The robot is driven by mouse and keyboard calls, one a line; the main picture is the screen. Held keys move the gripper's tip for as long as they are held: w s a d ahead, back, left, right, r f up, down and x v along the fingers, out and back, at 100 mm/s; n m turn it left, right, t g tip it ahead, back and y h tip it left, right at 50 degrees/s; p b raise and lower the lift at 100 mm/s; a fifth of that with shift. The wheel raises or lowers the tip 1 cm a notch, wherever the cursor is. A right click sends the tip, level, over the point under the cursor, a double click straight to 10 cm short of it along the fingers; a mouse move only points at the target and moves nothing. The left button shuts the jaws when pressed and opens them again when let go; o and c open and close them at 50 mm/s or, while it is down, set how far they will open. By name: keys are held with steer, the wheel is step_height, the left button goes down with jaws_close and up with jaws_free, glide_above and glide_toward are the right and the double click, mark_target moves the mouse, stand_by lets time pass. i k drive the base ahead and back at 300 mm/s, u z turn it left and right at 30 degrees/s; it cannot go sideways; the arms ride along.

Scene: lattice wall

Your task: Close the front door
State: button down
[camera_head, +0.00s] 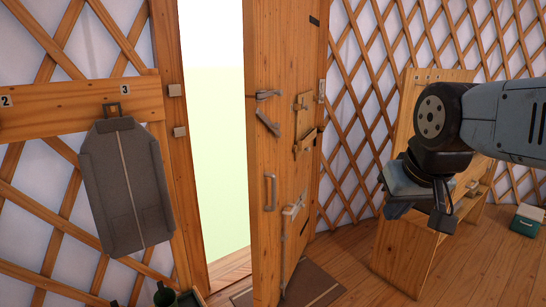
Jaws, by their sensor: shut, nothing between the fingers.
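The front door (263,220) is a wooden plank door in the middle of the head view. It stands open, swung inward, seen nearly edge-on. A bright doorway (216,140) shows to its left. A metal pull handle (270,192) and a latch (268,95) sit on the door, with more hardware on its face. My gripper (415,208) is at the right, pointing down, apart from the door. It is shut and empty; its fingertips are partly hidden by the wrist.
A grey garment (126,185) hangs on a numbered rail (80,108) left of the doorway. A mat (312,285) lies by the door's foot. A wooden shelf (405,245) stands behind my arm, and a green-and-white box (526,220) is on the floor at far right.

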mark_target(281, 38)
steer(key=u, duration=0.1)
steer(key=i, duration=1)
steer(key=z, duration=0.1)
